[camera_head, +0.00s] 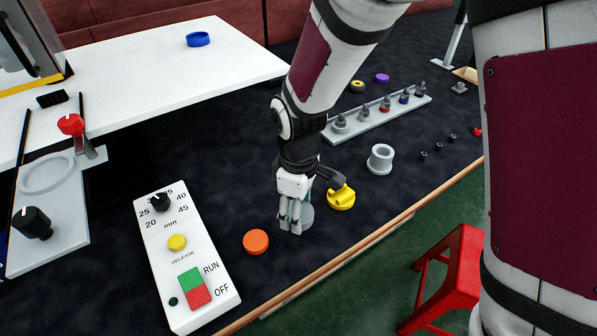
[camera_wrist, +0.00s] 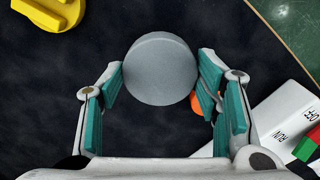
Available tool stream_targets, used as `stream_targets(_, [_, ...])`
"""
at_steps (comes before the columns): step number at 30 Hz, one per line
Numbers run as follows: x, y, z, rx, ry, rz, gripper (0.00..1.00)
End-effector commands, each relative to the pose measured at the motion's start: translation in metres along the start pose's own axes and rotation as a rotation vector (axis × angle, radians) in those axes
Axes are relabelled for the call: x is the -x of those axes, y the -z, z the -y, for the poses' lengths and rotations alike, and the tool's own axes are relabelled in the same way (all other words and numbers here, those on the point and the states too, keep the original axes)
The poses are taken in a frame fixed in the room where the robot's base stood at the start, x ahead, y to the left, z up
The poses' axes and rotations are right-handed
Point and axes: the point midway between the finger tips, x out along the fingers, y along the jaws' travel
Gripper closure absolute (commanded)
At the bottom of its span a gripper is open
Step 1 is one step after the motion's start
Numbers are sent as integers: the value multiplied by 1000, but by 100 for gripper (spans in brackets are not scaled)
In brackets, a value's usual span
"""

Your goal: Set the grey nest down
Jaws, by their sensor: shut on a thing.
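The grey nest (camera_wrist: 160,68) is a plain, round grey piece with a flat face. My gripper (camera_wrist: 161,80) is shut on it, with a teal-padded finger on each side in the wrist view. In the head view my gripper (camera_head: 292,218) points down over the dark mat near the table's front edge, and the nest (camera_head: 307,218) shows only partly behind the fingers. The nest is at or just above the mat; I cannot tell if it touches.
An orange disc (camera_head: 256,242) lies left of my gripper, a yellow knobbed piece (camera_head: 341,198) to its right. A hollow grey spool (camera_head: 380,159) and a rack of pegs (camera_head: 375,120) stand further right. The control box (camera_head: 190,262) is at the left.

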Motion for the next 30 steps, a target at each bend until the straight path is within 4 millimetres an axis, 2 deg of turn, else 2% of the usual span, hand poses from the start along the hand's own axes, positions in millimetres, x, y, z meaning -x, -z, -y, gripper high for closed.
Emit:
stream_targets(3, [-2, 6, -14, -1, 0, -1, 72])
stream_targets(6, [-2, 8, -18, 0, 0, 0, 72])
stream_targets(8, [-6, 8, -18, 0, 1, 0, 72])
stream_targets(15, [-35, 8, -18, 0, 2, 2, 72])
stream_targets(27, [-41, 8, -18, -1, 0, -1, 72])
stream_targets(28, [-40, 8, -18, -1, 0, -1, 38])
stream_targets(30, [-40, 8, -18, -1, 0, -1, 22])
